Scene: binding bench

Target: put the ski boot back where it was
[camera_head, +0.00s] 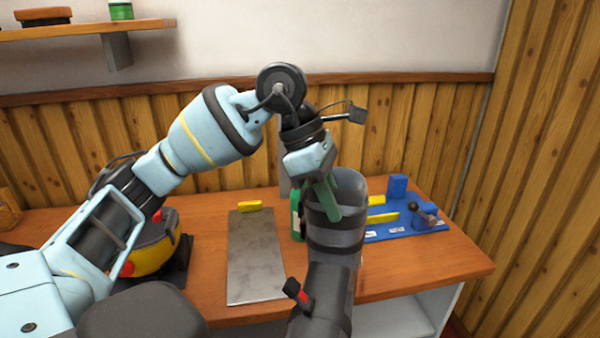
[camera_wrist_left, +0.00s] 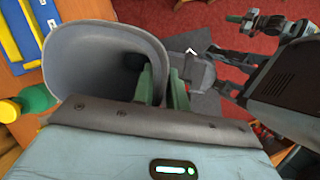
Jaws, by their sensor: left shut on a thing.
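The grey ski boot (camera_head: 350,190) is upright above the front of the bench, right of the metal plate (camera_head: 255,265). Dark straps cross its shaft, and its dark foot points toward me. My left gripper (camera_head: 326,200) is shut on the rim of the shaft from above, with green fingers. In the left wrist view the boot (camera_wrist_left: 85,60) shows its open top, and my left gripper (camera_wrist_left: 160,88) pinches the rim at its right side. The sole's underside is hidden.
The wooden bench (camera_head: 460,262) has clear room at its right end. A blue board (camera_head: 425,228) with yellow strips lies behind the boot. A green container (camera_head: 296,212) stands just left of the boot. A red and yellow device (camera_head: 155,255) is at the left.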

